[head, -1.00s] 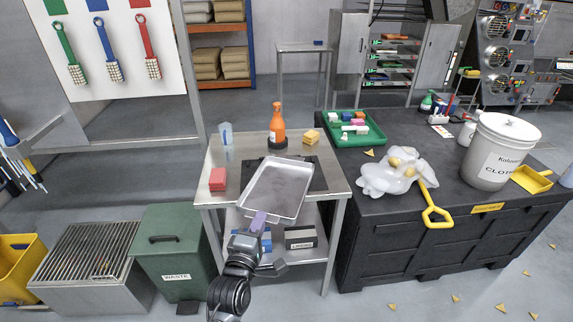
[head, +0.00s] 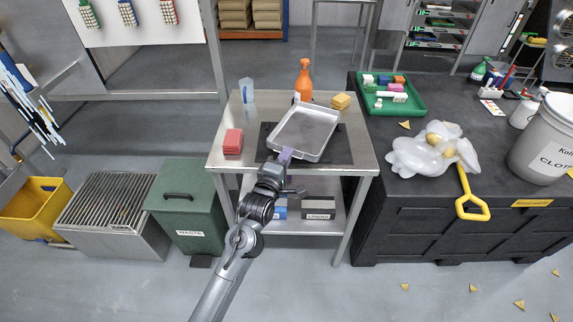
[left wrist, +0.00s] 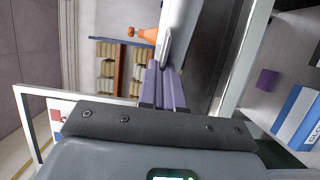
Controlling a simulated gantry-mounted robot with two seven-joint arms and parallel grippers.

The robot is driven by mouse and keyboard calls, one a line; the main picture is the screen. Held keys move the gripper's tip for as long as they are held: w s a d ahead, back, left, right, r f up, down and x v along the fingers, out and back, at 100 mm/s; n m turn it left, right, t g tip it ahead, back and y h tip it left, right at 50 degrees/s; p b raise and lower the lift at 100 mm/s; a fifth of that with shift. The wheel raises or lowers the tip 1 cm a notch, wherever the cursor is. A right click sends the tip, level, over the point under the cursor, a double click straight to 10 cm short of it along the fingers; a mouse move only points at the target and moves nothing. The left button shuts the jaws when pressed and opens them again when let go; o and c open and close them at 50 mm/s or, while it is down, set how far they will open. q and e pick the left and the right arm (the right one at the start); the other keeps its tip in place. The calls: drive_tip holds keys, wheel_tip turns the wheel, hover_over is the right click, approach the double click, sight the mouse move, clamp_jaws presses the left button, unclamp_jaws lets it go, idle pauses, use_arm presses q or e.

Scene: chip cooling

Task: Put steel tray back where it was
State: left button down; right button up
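The steel tray (head: 305,131) is a shallow silver pan above the dark mat (head: 343,156) on the steel side table (head: 222,154). Whether it rests on the mat or is held just above it, I cannot tell. My left gripper (head: 285,155) has purple fingers at the tray's near edge. In the left wrist view the fingers (left wrist: 163,85) are close together on the tray's rim (left wrist: 178,35), which hides part of the grip. My right gripper is not in view.
A green tray (head: 411,101) of blocks is on the black bench. The table's front left is clear.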

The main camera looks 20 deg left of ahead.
use_arm(q)
drive_tip(key=w+a+f+b, duration=0.1)
drive_tip(key=w+f+b, duration=0.1)
drive_tip(key=f, duration=0.3)
drive_tip(key=shift+w+a+f, duration=0.25)
drive_tip(key=shift+w+f, duration=0.15)
drive_tip(key=shift+w, duration=0.15)
drive_tip(key=c, duration=1.3)
unclamp_jaws()
drive_tip(key=shift+f, duration=0.1)
drive_tip(key=shift+c, duration=0.2)
